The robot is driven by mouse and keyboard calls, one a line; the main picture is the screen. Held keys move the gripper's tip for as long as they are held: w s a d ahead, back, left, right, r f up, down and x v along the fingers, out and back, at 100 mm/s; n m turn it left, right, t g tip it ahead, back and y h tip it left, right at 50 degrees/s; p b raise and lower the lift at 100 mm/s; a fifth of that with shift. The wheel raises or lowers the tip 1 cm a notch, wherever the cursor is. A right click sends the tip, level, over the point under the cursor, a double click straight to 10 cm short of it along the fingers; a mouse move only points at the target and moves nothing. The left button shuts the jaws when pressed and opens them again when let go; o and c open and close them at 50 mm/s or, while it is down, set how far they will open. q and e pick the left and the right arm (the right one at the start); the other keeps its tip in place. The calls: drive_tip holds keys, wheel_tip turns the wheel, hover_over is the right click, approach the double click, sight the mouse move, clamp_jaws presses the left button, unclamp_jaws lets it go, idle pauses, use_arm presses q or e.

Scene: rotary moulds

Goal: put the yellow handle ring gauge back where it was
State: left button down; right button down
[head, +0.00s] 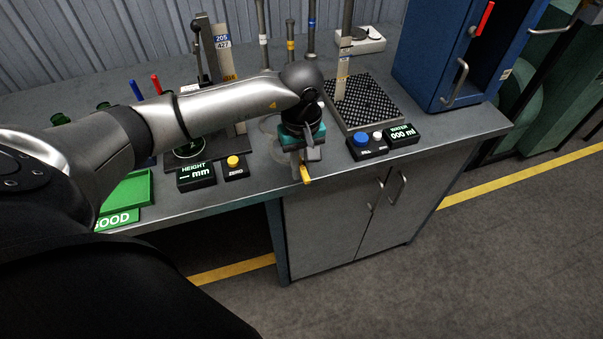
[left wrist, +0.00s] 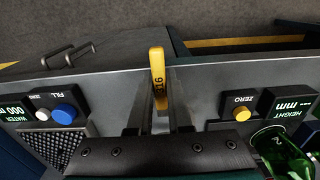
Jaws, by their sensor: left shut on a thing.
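My left gripper (head: 298,160) reaches over the bench's front edge and is shut on the yellow handle ring gauge. The gauge's yellow handle (head: 305,174) points out towards the front in the head view. In the left wrist view the handle (left wrist: 157,72) stands out between the two fingers (left wrist: 157,122), with dark digits on it. Its ring is hidden by the gripper. A blue handle (head: 137,90) and a red handle (head: 156,83) stand upright at the left of the bench, partly behind my arm. My right gripper is in neither view.
A height display (head: 196,176) and yellow ZERO button (head: 236,167) sit left of the gripper. A perforated plate (head: 366,102), blue FILL button (head: 361,140) and water display (head: 401,134) sit right. A green tray (head: 127,190) is at front left; a blue cabinet (head: 432,55) stands right.

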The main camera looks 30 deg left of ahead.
use_arm(q)
drive_tip(key=shift+f, duration=1.3)
drive_tip(key=shift+f, duration=0.15)
drive_tip(key=c, duration=0.8)
unclamp_jaws()
drive_tip(key=shift+c, duration=0.2)
wheel_tip(320, 180, up, 12)
drive_tip(key=shift+r, duration=0.2)
drive_tip(key=shift+d, duration=0.1)
